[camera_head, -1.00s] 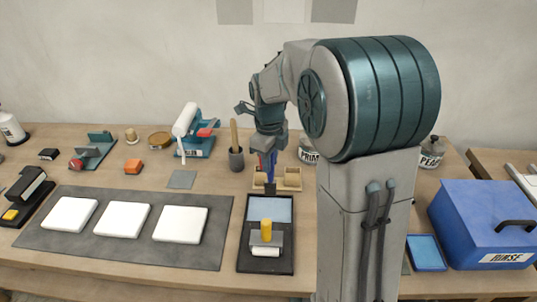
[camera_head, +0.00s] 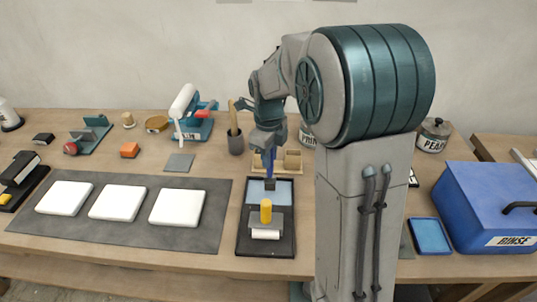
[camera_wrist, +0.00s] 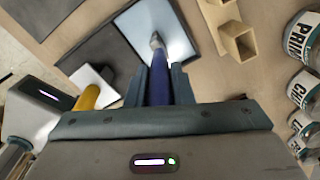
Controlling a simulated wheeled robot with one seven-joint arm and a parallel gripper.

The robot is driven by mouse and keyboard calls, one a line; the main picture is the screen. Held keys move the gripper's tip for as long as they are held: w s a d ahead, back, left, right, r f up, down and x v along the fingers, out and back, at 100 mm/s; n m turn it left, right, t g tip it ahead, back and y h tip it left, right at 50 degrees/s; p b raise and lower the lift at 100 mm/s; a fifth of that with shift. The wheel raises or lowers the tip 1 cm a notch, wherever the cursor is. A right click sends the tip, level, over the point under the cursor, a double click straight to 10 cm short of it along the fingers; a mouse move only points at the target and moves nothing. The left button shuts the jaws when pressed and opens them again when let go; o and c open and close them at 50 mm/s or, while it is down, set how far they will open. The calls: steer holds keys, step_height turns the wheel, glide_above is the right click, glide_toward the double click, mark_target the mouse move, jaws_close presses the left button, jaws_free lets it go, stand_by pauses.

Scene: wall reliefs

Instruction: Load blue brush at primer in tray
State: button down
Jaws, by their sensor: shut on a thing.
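My gripper (camera_head: 268,152) is shut on the blue brush (camera_wrist: 160,88) and holds it bristles down. In the head view the dark bristle end of the brush (camera_head: 270,184) is over the pale blue primer (camera_head: 284,196) in the upper part of the black tray (camera_head: 245,240). In the wrist view the bristles lie in front of the pale primer pool (camera_wrist: 178,45); I cannot tell for certain whether they touch it. A yellow-handled tool (camera_head: 266,211) with a white head rests at the near part of the tray.
Three white tiles (camera_head: 117,203) lie on a grey mat (camera_head: 215,225) to the left. A wooden divided holder (camera_head: 292,161) and a pot (camera_head: 235,144) stand behind the tray. A can labelled PRIM (camera_wrist: 300,38) is beyond the holder.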

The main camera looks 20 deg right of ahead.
steer(key=shift+f+b, duration=0.4)
steer(key=shift+f, duration=0.2)
stand_by(1.5)
steer(key=shift+r+p, duration=2.7)
steer(key=shift+r, duration=0.9)
